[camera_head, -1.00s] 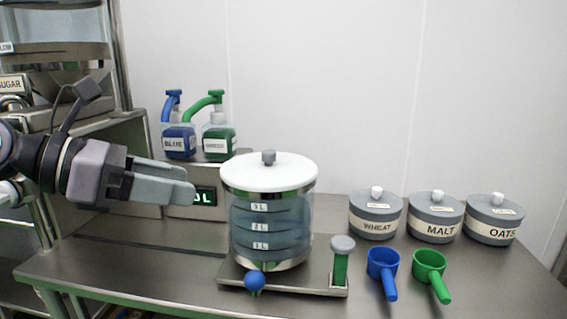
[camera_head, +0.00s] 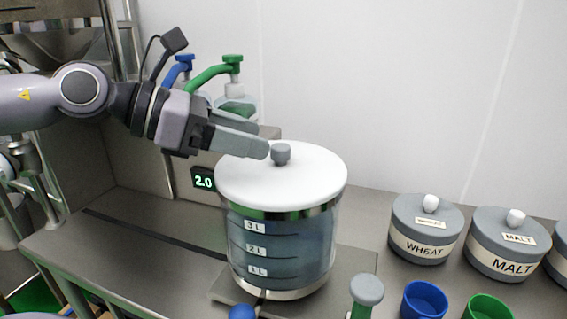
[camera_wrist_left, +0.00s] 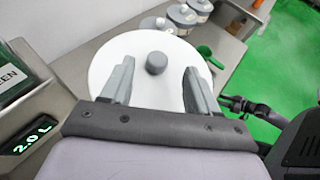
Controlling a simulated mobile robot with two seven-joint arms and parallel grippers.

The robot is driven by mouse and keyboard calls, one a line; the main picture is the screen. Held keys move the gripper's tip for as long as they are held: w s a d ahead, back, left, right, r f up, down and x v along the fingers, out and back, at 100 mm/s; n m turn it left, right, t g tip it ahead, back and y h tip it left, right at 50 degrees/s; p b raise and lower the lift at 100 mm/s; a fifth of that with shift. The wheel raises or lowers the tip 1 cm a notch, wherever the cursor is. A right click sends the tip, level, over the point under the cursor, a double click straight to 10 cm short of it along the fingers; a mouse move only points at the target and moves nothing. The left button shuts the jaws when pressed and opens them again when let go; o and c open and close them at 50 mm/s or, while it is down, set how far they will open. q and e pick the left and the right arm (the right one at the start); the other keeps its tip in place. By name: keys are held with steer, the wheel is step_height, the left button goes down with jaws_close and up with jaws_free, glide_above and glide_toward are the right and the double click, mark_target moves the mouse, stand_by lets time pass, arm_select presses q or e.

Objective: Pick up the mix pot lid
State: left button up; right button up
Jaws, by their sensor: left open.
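The mix pot lid (camera_head: 310,180) is a white disc with a grey knob (camera_head: 281,154), lying on the clear mix pot (camera_head: 282,250). It also shows in the left wrist view (camera_wrist_left: 101,68), with the knob (camera_wrist_left: 156,62) near its middle. My left gripper (camera_head: 262,146) comes in from the left, at the knob's left side in the head view. In the left wrist view its two fingers (camera_wrist_left: 158,78) are spread, with the knob between and just beyond the tips. The fingers hold nothing. My right gripper is not in view.
Grey WHEAT (camera_head: 424,246) and MALT (camera_head: 492,262) jars stand to the right. A blue scoop (camera_head: 424,299) and a green scoop (camera_head: 488,306) sit in front of them. Pump bottles (camera_head: 236,98) stand behind my left gripper. A grey-topped green handle (camera_head: 366,290) rises in front of the pot.

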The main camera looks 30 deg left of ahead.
mark_target(280, 146)
arm_select(q)
steer(key=shift+w+d+f, duration=0.15)
steer(key=shift+w+d, duration=0.05)
steer(key=shift+w, duration=0.05)
steer(key=shift+p+x, duration=0.75)
steer(key=shift+x, duration=1.15)
steer(key=shift+w+d+f, duration=0.3)
steer(key=shift+w+d, duration=0.1)
steer(key=shift+w, duration=0.15)
jaws_close()
